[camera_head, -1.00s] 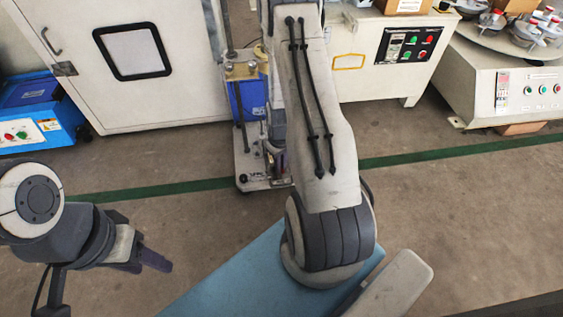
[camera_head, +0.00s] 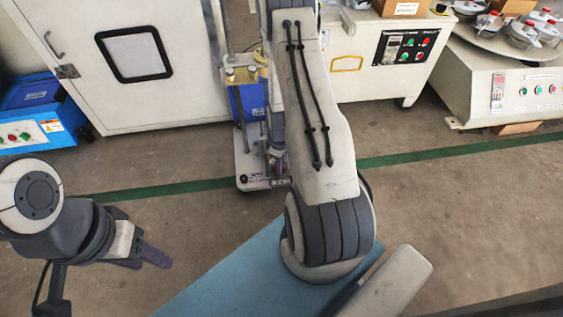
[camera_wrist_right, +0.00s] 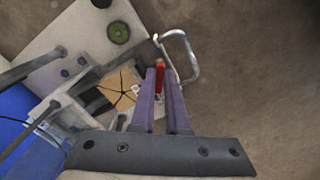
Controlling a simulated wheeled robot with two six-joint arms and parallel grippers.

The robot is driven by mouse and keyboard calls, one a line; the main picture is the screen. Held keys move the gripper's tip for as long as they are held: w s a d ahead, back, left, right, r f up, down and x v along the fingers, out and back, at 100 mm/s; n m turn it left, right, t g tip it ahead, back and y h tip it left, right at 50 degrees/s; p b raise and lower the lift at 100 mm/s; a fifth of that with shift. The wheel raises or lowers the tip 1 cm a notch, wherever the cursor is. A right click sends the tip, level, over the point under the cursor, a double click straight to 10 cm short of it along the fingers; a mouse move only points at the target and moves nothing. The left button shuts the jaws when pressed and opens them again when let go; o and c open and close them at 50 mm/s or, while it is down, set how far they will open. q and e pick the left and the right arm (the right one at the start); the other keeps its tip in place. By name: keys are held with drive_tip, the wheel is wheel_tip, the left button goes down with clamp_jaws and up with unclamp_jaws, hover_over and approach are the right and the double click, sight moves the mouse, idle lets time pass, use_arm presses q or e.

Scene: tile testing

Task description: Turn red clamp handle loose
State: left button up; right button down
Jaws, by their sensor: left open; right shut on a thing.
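The red clamp handle (camera_wrist_right: 160,76) shows in the right wrist view, between the fingertips of my right gripper (camera_wrist_right: 161,78). The purple fingers are close together and shut on it. Only its red upper part shows; the rest is hidden by the fingers. In the head view, my right arm hides the handle and most of the right gripper. My left gripper (camera_head: 150,257) is open at the lower left of the head view, over the floor and away from the clamp.
The blue test machine (camera_head: 248,104) stands on a pale base plate (camera_head: 243,172) behind my right arm. A bent metal bar (camera_wrist_right: 190,55) is right beside the right fingertips. A tan tile-like piece (camera_wrist_right: 118,88) lies left of them. Open floor surrounds the base.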

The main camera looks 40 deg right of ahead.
drive_tip(key=shift+n, duration=0.4)
drive_tip(key=shift+r+n+p, duration=0.1)
drive_tip(key=shift+n+p, duration=1.1)
drive_tip(key=shift+n, duration=0.5)
drive_tip(key=shift+w+n+p, duration=0.1)
drive_tip(key=shift+n+p, duration=0.85)
drive_tip(key=shift+n, duration=0.25)
drive_tip(key=c, duration=1.2)
unclamp_jaws()
drive_tip(key=shift+o, duration=0.2)
